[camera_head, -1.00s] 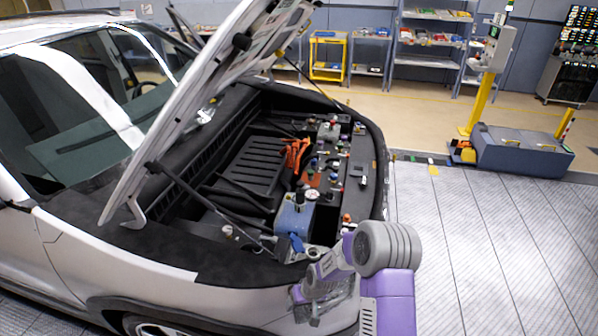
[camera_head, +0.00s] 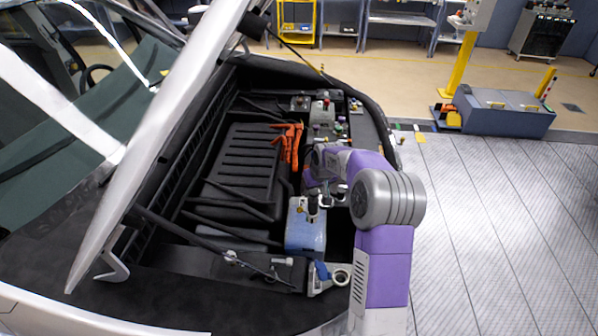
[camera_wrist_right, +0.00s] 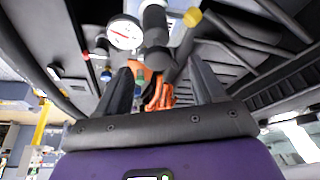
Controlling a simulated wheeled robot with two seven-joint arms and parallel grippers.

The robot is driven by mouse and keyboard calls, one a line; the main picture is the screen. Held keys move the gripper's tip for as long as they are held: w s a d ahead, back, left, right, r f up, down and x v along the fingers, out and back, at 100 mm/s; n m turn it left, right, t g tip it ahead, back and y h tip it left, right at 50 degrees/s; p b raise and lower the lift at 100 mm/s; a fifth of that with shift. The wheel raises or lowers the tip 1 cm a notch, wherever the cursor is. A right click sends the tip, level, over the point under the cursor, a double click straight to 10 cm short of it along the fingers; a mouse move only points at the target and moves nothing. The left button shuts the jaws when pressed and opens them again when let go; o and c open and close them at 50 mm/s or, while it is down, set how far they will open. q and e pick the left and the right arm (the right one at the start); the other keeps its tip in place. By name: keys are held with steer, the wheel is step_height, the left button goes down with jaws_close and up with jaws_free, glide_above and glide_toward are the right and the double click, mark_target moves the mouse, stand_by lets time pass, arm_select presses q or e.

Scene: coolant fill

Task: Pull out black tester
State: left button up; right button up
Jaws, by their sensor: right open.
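The black tester (camera_head: 313,205) stands upright on top of the blue coolant tank (camera_head: 305,238) in the open engine bay. In the right wrist view the tester's dark cylinder (camera_wrist_right: 155,25) lies just ahead of the gripper, with a round white gauge (camera_wrist_right: 125,32) on its left and a yellow tip (camera_wrist_right: 193,17) on its right. My right gripper (camera_wrist_right: 162,75) is open, its two dark fingers spread below the tester in that picture. In the head view the right gripper (camera_head: 322,188) is close by the tester, partly hidden by my purple arm. My left gripper is not in view.
An orange clamp-like part (camera_head: 289,143) sits beyond the tank. Several small coloured caps line the bay's right side. The raised hood (camera_head: 165,125) and its strut (camera_head: 185,232) bound the left. The tiled floor (camera_head: 490,230) at right is clear.

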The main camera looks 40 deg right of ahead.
mark_target(312, 196)
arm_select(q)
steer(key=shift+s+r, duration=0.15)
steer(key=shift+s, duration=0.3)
arm_select(e)
steer(key=shift+s+x, duration=0.15)
steer(key=shift+x, duration=1.55)
steer(key=shift+s+x, duration=0.15)
steer(key=shift+x, duration=1.55)
steer(key=shift+f, duration=0.15)
jaws_close()
steer(key=c, duration=0.8)
jaws_free()
steer(key=shift+c, duration=0.7)
steer(key=shift+n, duration=0.6)
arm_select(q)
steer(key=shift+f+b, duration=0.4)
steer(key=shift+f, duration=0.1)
arm_select(e)
steer(key=shift+a+n+y, duration=0.1)
steer(key=shift+n+y, duration=0.5)
steer(key=shift+n, duration=0.4)
